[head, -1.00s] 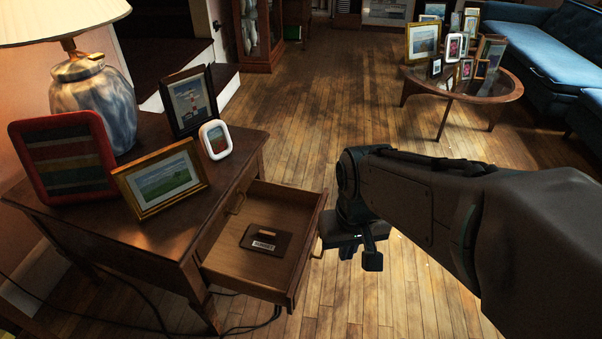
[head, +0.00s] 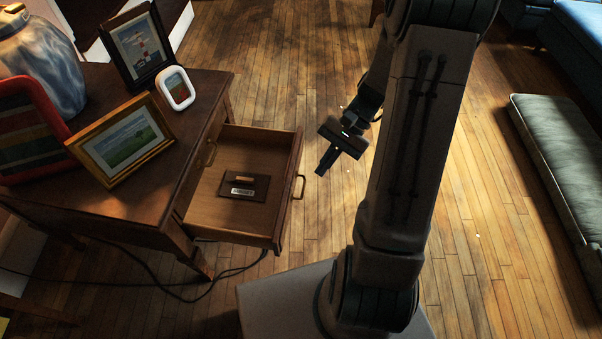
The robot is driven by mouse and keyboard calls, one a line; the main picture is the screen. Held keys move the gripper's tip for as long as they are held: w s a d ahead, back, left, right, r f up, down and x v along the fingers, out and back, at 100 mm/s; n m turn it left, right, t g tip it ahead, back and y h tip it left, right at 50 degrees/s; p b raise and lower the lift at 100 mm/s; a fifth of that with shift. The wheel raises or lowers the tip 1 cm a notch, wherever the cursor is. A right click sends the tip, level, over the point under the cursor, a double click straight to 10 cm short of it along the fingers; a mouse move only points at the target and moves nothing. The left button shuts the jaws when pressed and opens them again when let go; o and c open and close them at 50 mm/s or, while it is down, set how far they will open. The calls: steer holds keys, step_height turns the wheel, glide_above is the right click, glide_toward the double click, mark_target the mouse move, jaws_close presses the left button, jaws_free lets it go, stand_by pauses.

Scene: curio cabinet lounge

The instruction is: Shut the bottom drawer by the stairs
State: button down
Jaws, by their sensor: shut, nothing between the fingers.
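The bottom drawer (head: 225,213) of a dark wooden side table (head: 130,205) is pulled well out to the right, below a closed upper drawer front. A small dark item with a white label (head: 244,187) lies inside it. The drawer's brass handle (head: 299,187) is on its front, facing right. My gripper (head: 322,172) is shut and empty. The stairs (head: 92,32) show in part behind the table, at the upper left.
On the table stand a lamp (head: 38,62), a lighthouse picture (head: 138,46), a white frame (head: 176,88), a gold frame (head: 122,142) and a striped red frame (head: 28,130). Cables (head: 200,285) lie on the floor below. A grey cushion (head: 560,165) is at the right.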

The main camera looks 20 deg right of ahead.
steer(key=w+d+f+m+t+y+p, duration=0.1)
steer(key=w+d+f+m+t+y, duration=0.1)
steer(key=d+f+m+t+y, duration=0.45)
steer(key=m+t+y+p, duration=0.1)
steer(key=m+t+y, duration=0.1)
steer(key=m+t, duration=0.45)
glide_toward(292, 180)
steer(key=shift+m+g, duration=0.6)
steer(key=shift+g, duration=0.1)
steer(key=w+a, duration=0.1)
steer(key=a, duration=0.1)
steer(key=w+a+r+b, duration=0.1)
steer(key=a, duration=0.1)
steer(key=w+a+r+b, duration=0.1)
steer(key=a, duration=0.1)
steer(key=shift+w+a, duration=0.1)
steer(key=shift+a, duration=0.05)
